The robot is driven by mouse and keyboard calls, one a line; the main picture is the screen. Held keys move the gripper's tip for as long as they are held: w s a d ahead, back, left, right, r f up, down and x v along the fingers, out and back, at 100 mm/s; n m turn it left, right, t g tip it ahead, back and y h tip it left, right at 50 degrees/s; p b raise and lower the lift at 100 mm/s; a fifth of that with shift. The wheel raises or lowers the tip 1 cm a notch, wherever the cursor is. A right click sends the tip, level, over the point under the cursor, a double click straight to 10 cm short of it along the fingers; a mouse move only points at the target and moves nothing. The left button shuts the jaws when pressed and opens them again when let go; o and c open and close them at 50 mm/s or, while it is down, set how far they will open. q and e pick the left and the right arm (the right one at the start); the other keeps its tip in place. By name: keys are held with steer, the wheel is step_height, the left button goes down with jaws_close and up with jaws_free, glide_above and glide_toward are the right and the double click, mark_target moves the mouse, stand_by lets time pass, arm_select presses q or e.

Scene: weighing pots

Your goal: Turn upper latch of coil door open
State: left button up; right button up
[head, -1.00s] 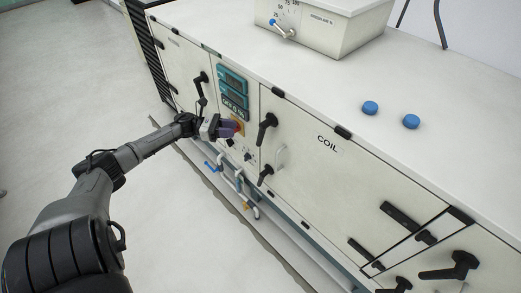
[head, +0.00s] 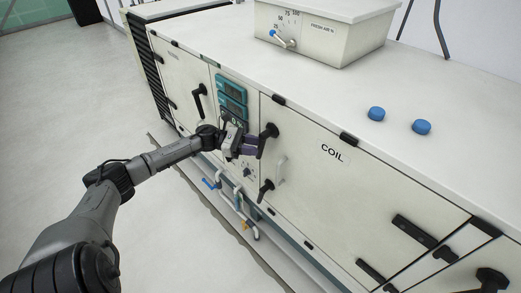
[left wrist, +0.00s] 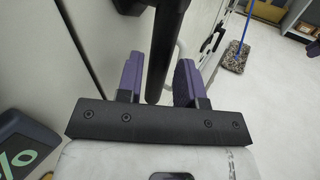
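The coil door (head: 330,185), marked COIL, is a cream panel on the long cabinet. Its upper latch (head: 269,136) is a black handle at the door's left edge, hanging down at a slant. My left gripper (head: 250,146) is at this latch, coming from the left. In the left wrist view the black latch handle (left wrist: 164,55) stands between the two purple fingers (left wrist: 158,82), with gaps visible on both sides. The lower latch (head: 265,190) hangs below. My right gripper is out of view.
A teal display panel (head: 232,95) is left of the door. Pipes with a blue valve (head: 208,184) run low in front. Two blue knobs (head: 376,113) are on the cabinet top.

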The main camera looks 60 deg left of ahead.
arm_select(q)
steer(key=shift+x, duration=1.4)
jaws_close()
